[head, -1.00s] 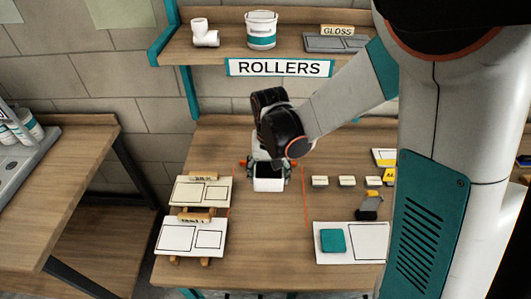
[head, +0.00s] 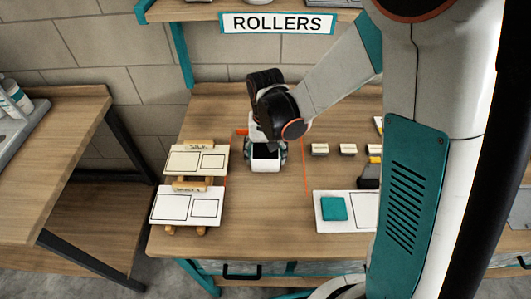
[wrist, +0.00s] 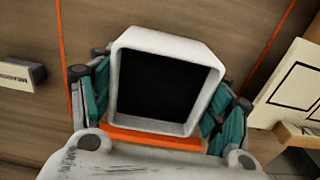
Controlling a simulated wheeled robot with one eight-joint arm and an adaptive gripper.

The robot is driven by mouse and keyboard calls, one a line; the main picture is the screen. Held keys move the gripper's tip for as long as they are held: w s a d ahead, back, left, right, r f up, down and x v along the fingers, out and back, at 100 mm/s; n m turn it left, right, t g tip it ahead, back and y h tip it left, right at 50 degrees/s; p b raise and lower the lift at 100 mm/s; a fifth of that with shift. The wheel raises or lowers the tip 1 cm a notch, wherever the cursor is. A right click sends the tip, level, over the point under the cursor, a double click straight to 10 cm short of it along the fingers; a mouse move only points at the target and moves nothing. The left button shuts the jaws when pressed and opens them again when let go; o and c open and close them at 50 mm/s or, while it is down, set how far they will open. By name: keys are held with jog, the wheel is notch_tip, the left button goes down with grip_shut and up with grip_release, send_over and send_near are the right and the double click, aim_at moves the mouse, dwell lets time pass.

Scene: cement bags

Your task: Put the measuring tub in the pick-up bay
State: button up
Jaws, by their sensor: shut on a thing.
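The measuring tub (head: 266,165) is a small white square-sided tub with a dark inside. My gripper (head: 266,149) is shut on it from behind and above. In the wrist view the tub (wrist: 122,50) fills the middle, between the teal finger pads, its open mouth facing the camera. In the head view the tub is between two orange lines on the workbench (head: 255,225), which seem to mark a bay. No sign naming the pick-up bay can be read. I cannot tell whether the tub touches the bench.
Two tilted boards with outlines (head: 187,207) stand left of the tub. Small label blocks (head: 320,149) sit to its right. A white board with a teal square (head: 334,208) lies front right. The bench's front middle is clear. A ROLLERS sign (head: 277,23) hangs above.

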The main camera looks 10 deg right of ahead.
jog(key=shift+f+b, duration=0.35)
dwell(0.4)
jog(key=o, duration=1.2)
jog(key=c, duration=0.3)
jog(key=o, duration=0.4)
jog(key=shift+o, duration=0.2)
jog(key=shift+r, duration=0.1)
jog(key=shift+r+p, duration=0.95)
jog(key=shift+r, duration=0.5)
